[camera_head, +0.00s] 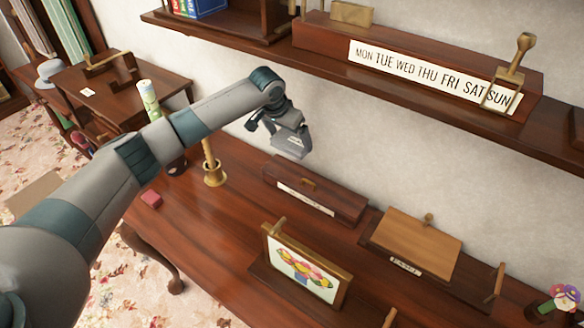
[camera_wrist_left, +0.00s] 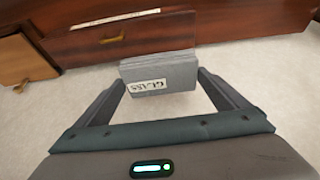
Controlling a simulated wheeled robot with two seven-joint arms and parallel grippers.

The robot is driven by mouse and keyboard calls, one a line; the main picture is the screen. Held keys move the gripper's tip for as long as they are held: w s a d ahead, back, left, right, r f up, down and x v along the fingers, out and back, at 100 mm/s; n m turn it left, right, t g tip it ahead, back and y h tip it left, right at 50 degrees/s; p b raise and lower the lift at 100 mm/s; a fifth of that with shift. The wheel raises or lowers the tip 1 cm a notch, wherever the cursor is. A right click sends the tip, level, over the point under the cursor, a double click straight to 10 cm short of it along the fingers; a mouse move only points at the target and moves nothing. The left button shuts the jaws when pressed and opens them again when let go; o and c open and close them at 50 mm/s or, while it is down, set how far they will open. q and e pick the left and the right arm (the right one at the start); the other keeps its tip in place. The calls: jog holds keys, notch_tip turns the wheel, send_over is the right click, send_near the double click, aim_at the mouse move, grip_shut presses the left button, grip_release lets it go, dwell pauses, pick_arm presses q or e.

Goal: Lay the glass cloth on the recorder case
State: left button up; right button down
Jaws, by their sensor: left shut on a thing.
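The glass cloth (camera_head: 290,142) is a grey folded block with a white label. In the left wrist view the label on the cloth (camera_wrist_left: 172,72) reads "GLASS". My left gripper (camera_head: 281,125) is shut on the cloth and holds it in the air above the back of the table. A long dark wooden box (camera_head: 342,197) with a small brass handle and a white label lies on the table below and slightly right of the cloth. It looks like the recorder case, but its label is too small to read. This box also shows in the left wrist view (camera_wrist_left: 160,35). My right gripper is out of view.
A flower picture (camera_head: 302,270) stands in front of the box. A lighter wooden box (camera_head: 415,241) is to its right. A wall shelf with a weekday box (camera_head: 420,68) overhangs behind.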

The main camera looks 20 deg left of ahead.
aim_at(289, 152)
pick_arm(q)
jog(key=shift+s, duration=0.1)
jog(key=shift+f, duration=0.2)
notch_tip(289, 152, down, 5)
jog(key=shift+r+p, duration=0.2)
jog(key=shift+p, duration=0.9)
jog(key=shift+f, duration=0.6)
jog(key=shift+f, duration=0.1)
jog(key=shift+f+p, duration=0.35)
notch_tip(289, 152, down, 3)
jog(key=shift+r+p, duration=0.2)
jog(key=shift+p, duration=0.2)
jog(key=shift+f, duration=0.1)
